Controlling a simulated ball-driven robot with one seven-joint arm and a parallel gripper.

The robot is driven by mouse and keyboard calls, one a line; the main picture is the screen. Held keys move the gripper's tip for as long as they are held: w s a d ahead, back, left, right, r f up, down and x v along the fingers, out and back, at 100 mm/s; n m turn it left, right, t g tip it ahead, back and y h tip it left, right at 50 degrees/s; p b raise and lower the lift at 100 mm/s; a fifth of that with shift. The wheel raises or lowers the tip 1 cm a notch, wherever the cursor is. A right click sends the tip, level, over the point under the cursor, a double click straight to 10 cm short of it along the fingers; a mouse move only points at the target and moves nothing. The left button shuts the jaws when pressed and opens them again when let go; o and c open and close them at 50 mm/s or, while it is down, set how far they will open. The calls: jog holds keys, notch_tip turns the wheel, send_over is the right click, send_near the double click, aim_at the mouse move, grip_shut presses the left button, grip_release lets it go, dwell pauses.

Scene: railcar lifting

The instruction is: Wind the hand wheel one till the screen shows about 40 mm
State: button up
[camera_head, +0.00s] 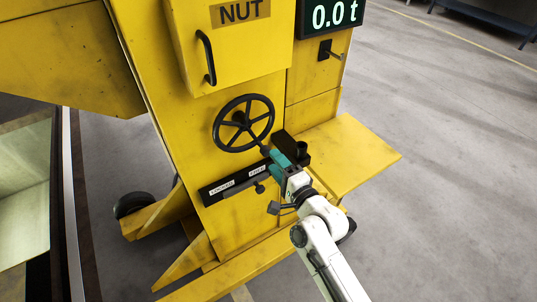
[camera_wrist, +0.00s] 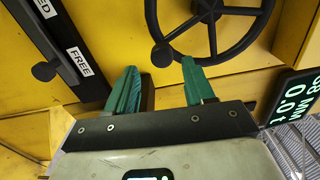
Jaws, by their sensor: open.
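The black five-spoked hand wheel (camera_head: 243,123) is on the front of the yellow stand. It also shows at the top of the wrist view (camera_wrist: 258,40). Its round handle knob (camera_wrist: 162,55) sits at the lower rim. My gripper (camera_head: 268,153), with green fingers, is open at the wheel's lower right. In the wrist view the knob lies between and just past the fingertips; I cannot tell whether they touch it. The dark screen (camera_head: 333,15) shows 0.0 t in the head view. In the wrist view the screen (camera_wrist: 292,97) also shows a cut-off line ending in 8 MM.
Below the wheel is a black plate (camera_head: 223,188) labelled LOCKED and FREE, with a dark knob (camera_wrist: 43,71) near FREE. A box marked NUT (camera_head: 237,45) with a handle sits above. A yellow ledge (camera_head: 350,152) juts out right. Grey floor is open at right.

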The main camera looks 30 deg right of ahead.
jog(key=shift+s, duration=2.15)
jog(key=s+a+f+n+g+y, duration=0.2)
jog(key=s+a+f+n+g, duration=0.1)
jog(key=s+f+n+g, duration=0.3)
jog(key=s+d+f+n+g+h, duration=0.1)
jog(key=s+n+g, duration=0.4)
jog(key=s, duration=0.6)
jog(key=s+d+f+n+g+h, duration=0.1)
jog(key=s+f+n+g, duration=0.2)
jog(key=s+n+g, duration=0.3)
jog(key=s+n, duration=0.1)
jog(key=s, duration=0.4)
